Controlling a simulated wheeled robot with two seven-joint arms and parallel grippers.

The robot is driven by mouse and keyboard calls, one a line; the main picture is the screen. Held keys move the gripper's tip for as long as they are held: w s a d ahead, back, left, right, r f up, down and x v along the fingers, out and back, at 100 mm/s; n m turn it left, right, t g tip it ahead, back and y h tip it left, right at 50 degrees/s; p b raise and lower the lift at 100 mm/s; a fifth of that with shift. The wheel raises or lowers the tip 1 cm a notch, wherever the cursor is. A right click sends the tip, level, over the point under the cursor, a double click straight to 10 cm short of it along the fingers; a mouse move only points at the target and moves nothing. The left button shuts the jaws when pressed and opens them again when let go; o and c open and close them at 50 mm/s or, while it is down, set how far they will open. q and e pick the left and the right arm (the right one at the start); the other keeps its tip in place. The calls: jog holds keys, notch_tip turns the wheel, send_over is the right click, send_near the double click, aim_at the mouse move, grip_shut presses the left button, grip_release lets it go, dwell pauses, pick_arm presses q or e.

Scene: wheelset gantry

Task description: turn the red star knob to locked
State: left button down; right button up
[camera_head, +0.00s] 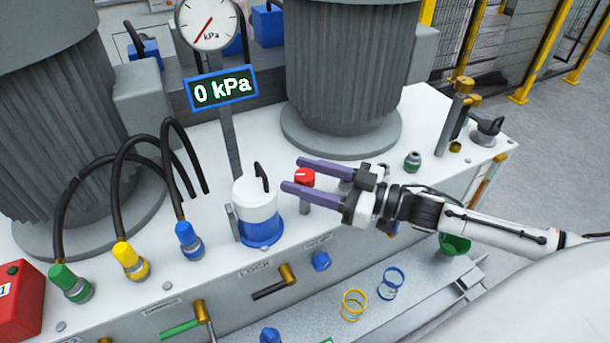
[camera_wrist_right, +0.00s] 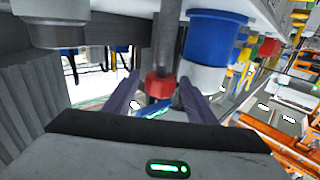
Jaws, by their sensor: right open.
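The red star knob (camera_head: 305,177) sits on top of a short grey post on the white bench top, just right of a white and blue canister (camera_head: 259,212). My right gripper (camera_head: 291,174) comes in from the right, with its two purple fingers open on either side of the knob. In the right wrist view the knob (camera_wrist_right: 160,86) shows between the two fingers (camera_wrist_right: 158,90), with a gap to each. I cannot tell whether the fingers touch it. The knob's marking is too small to read. My left gripper is not in view.
A gauge (camera_head: 207,22) and a 0 kPa display (camera_head: 222,90) stand on a post behind the canister. Large grey ribbed cylinders stand at the back. Hoses with green (camera_head: 69,281), yellow (camera_head: 131,259) and blue (camera_head: 188,240) connectors are at left.

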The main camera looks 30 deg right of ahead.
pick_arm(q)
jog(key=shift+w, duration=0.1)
pick_arm(e)
jog(key=c, duration=1)
jog(key=n+g+y+b, duration=0.2)
jog(key=y+b, duration=0.1)
jog(key=shift+n+g, duration=0.3)
jog(key=shift+g, duration=0.1)
jog(key=shift+c, duration=0.2)
jog(key=shift+n+g+y+b, duration=0.8)
jog(key=shift+n+g+b, duration=0.1)
jog(key=shift+g, duration=0.3)
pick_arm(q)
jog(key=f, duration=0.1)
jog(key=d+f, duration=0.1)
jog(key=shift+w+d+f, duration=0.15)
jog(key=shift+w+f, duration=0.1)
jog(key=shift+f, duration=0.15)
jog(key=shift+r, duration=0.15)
pick_arm(e)
jog(key=shift+r, duration=0.1)
jog(key=o, duration=1)
jog(key=shift+o, duration=0.2)
